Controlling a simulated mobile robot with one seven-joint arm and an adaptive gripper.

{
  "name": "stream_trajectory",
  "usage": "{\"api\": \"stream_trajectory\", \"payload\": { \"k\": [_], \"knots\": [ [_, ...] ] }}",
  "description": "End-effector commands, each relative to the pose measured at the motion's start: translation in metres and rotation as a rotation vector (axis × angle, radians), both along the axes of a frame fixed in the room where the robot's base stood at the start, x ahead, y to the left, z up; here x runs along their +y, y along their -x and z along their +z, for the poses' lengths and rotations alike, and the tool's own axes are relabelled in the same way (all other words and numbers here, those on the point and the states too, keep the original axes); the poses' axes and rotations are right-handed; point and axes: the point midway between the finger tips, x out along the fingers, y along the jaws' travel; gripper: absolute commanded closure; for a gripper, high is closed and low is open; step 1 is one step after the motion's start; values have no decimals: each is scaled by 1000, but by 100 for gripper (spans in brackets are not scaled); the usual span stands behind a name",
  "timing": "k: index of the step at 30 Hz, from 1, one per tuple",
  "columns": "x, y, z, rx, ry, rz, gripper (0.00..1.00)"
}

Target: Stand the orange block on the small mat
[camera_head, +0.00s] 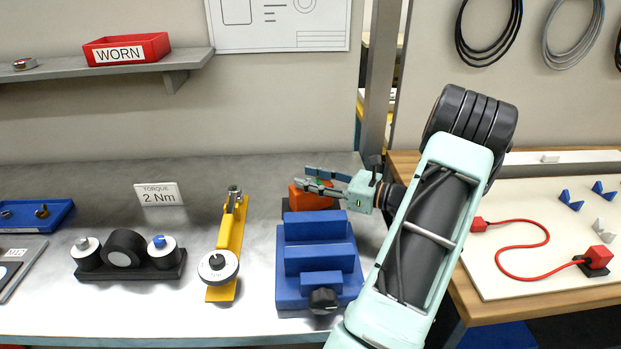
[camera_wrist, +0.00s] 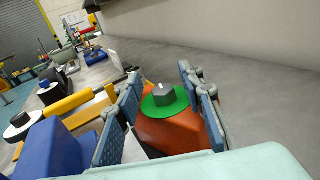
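The orange block (camera_head: 312,200) is at the back of the bench, just behind the blue stepped fixture (camera_head: 318,262), which hides its lower part. In the wrist view, the block (camera_wrist: 170,132) has a green disc (camera_wrist: 166,101) with a grey hex piece on its top. My gripper (camera_head: 318,181) reaches in from the right, with one finger on each side of the block. The fingers (camera_wrist: 165,110) lie close to its sides, but I cannot tell whether they press on it. A dark edge (camera_head: 285,208) shows at the block's left base; I cannot tell whether it is the small mat.
A yellow fixture with a dial (camera_head: 228,250) stands left of the blue fixture. A dark holder with round parts (camera_head: 128,256) and a torque sign (camera_head: 158,194) are further left. A wooden table (camera_head: 470,290) is at right. Bench between the yellow fixture and round parts is bare.

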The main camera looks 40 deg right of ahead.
Motion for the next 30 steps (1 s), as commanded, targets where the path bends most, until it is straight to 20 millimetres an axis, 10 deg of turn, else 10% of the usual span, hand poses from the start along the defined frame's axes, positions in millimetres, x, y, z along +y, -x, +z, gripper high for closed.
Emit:
{"api": "stream_trajectory", "payload": {
  "k": [10,30],
  "knots": [
    [-3,7,2,1,0,-3,65],
    [-40,111,7,0,0,0,65]
  ]
}}
